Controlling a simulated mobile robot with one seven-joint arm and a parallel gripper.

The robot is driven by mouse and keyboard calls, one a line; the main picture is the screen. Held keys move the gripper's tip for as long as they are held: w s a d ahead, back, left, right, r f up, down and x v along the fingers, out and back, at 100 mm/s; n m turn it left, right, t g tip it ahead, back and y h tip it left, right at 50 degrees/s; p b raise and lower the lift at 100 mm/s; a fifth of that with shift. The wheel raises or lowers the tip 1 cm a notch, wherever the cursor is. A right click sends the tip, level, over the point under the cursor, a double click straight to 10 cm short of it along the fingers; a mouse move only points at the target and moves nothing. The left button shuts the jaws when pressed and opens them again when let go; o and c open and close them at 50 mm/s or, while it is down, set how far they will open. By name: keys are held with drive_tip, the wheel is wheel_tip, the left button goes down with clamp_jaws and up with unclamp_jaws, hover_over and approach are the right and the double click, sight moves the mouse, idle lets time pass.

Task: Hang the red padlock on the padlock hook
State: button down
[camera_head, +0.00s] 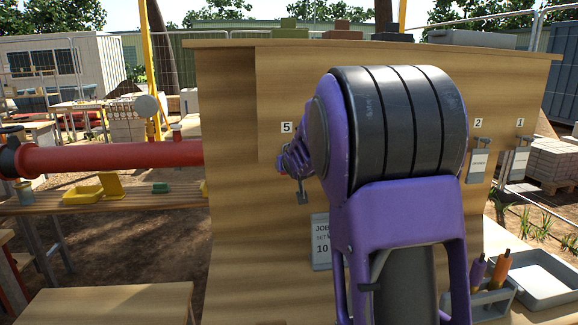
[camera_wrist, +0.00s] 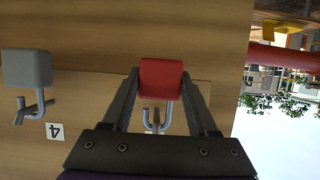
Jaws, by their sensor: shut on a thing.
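The red padlock (camera_wrist: 161,78) sits between the two fingers of my gripper (camera_wrist: 160,88) in the wrist view, which shows the scene upside down. My gripper is shut on its body. A silver U-shaped shackle and hook-like metal (camera_wrist: 157,119) show by the padlock against the board; whether the shackle is around the hook I cannot tell. In the head view my gripper (camera_head: 292,161) is at the wooden board just below the number 5 label (camera_head: 286,128), mostly hidden by my purple arm. A small grey metal piece (camera_head: 303,192) shows just below it.
A grey padlock-like block (camera_wrist: 27,68) is at a hook beside the number 4 label (camera_wrist: 55,131). Tags hang at hooks 2 (camera_head: 478,162) and 1 (camera_head: 520,160). A marker holder (camera_head: 492,300) and white tray (camera_head: 540,283) stand lower right. A red pipe (camera_head: 115,158) is left of the board.

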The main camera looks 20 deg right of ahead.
unclamp_jaws()
idle(0.3)
drive_tip(key=shift+f, duration=0.1)
drive_tip(key=shift+f+b, duration=0.6)
drive_tip(key=shift+b, duration=0.15)
drive_tip(key=shift+s+f, duration=0.1)
drive_tip(key=shift+s, duration=0.1)
drive_tip(key=s+a+b, duration=0.1)
drive_tip(key=s+b, duration=0.3)
drive_tip(key=s, duration=0.2)
drive_tip(key=shift+s+a+f+b, duration=0.25)
drive_tip(key=shift+f+b, duration=0.05)
drive_tip(key=shift+f, duration=0.05)
